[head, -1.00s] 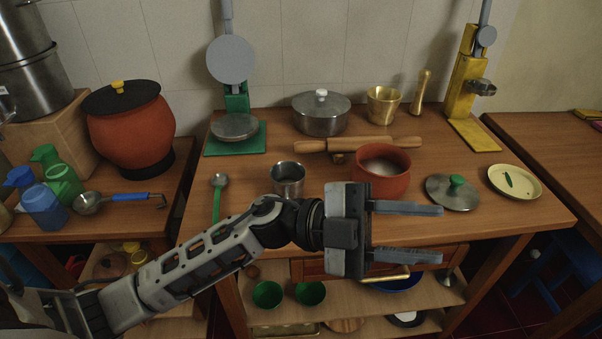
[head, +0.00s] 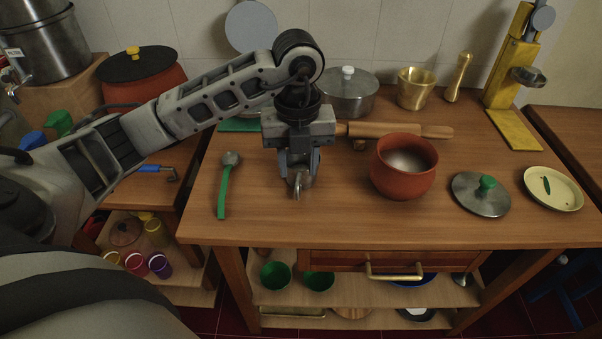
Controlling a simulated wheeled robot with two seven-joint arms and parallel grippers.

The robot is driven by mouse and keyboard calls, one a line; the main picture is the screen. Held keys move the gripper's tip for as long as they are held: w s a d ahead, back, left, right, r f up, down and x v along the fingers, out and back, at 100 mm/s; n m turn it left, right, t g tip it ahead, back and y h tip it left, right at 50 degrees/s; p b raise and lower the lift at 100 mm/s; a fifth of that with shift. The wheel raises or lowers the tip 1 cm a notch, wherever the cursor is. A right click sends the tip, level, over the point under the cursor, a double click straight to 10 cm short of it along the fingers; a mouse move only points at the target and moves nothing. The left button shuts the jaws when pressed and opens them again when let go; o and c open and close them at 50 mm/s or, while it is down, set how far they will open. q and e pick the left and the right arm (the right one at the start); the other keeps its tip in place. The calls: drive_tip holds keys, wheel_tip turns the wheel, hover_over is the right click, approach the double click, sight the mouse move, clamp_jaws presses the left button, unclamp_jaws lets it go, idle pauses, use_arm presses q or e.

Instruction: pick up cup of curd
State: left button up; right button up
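My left gripper (head: 300,178) points down at the middle of the table, left of the clay pot. A shiny grey metal piece (head: 299,186) shows between its fingers, where the small steel cup stood. The gripper hides most of it, and I cannot tell whether the fingers press on it. A round reddish clay pot (head: 404,182) with pale contents stands to the right, apart from the gripper. My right gripper is not in view.
A green-handled ladle (head: 224,192) lies left of the gripper. A rolling pin (head: 400,131) and a lidded steel pot (head: 347,98) are behind. A lid (head: 480,199) and a cream plate (head: 552,193) lie right. The front strip of the table is clear.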

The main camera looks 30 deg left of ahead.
sight(297, 185)
use_arm(q)
wheel_tip(297, 185, down, 8)
drive_tip(key=shift+a+f+p, duration=0.1)
drive_tip(key=shift+a+p, duration=0.05)
drive_tip(key=shift+p, duration=0.2)
clamp_jaws()
